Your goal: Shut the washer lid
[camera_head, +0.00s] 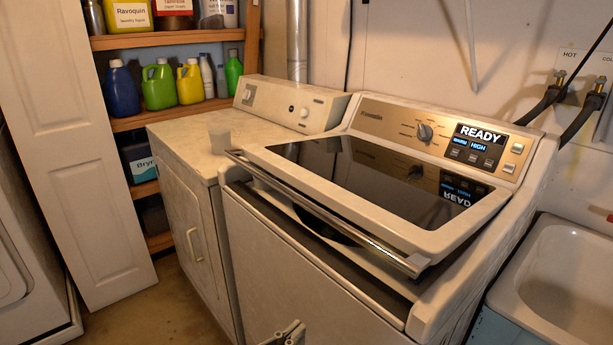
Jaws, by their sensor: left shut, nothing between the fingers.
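The washer (310,265) stands in the middle, with a tan control panel (425,132) at its back that reads READY. Its lid (385,185) has a dark glass top, a pale frame and a metal bar handle (330,215) along the front edge. The lid is tilted slightly up at the front. A dark gap shows between it and the washer's body. My left gripper (290,332) is at the bottom edge, in front of the washer and below the lid, shut and empty. Only its tip shows. My right gripper is not in view.
A utility sink (565,275) is close on the right. Free floor (150,310) shows at the lower left.

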